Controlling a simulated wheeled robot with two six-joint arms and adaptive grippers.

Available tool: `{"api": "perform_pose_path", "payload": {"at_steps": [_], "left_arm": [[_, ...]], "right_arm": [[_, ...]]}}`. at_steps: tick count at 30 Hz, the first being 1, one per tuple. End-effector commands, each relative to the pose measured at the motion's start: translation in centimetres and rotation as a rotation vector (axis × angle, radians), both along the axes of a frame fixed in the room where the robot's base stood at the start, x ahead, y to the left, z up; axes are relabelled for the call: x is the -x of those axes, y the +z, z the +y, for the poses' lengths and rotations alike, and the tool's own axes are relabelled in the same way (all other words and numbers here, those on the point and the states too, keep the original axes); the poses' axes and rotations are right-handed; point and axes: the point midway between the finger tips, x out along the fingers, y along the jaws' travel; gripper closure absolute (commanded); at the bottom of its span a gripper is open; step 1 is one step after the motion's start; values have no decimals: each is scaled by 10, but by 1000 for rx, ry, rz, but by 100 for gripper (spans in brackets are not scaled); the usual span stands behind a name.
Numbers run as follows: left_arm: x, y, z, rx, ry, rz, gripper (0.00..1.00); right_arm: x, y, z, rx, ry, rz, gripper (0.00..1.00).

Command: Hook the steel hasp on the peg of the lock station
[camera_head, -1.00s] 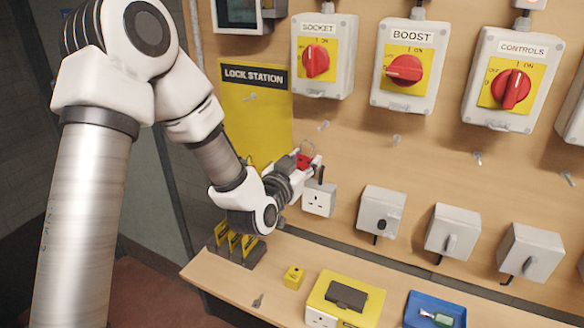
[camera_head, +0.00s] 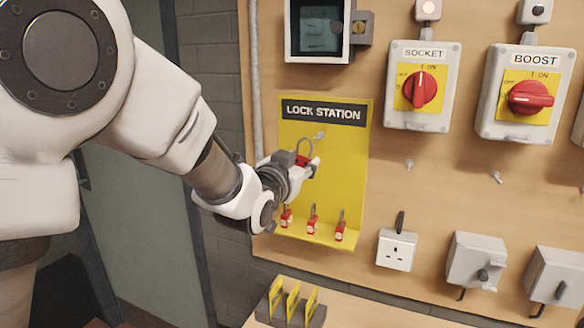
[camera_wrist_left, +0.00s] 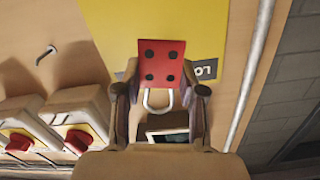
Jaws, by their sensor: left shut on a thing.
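The lock station (camera_head: 350,180) is a yellow panel with a black label, at the centre of the head view. Its metal peg (camera_head: 319,136) sticks out below the label. My left gripper (camera_head: 308,168) is in front of the panel, shut on the steel hasp. The hasp's red body (camera_head: 301,159) and steel loop (camera_head: 304,147) show; the loop is just below and left of the peg, apart from it in the picture. In the wrist view the hasp's red plate (camera_wrist_left: 162,64) with dark holes is between the fingers. The peg cannot be made out there. My right gripper is not in view.
Several red padlocks (camera_head: 312,222) stand along the panel's bottom ledge, below my gripper. A grey unit with a screen (camera_head: 320,30) is above. Socket (camera_head: 420,88) and boost (camera_head: 528,95) switches are to the right. Yellow tags (camera_head: 291,300) stand on the bench.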

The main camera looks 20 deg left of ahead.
Motion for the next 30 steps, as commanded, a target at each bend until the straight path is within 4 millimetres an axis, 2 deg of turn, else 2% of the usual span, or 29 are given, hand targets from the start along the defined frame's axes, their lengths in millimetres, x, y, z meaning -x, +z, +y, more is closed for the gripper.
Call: {"api": "perform_pose_path", "payload": {"at_steps": [30], "left_arm": [[-73,-5,-2,1,1,-1,95]], "right_arm": [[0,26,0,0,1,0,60]]}}
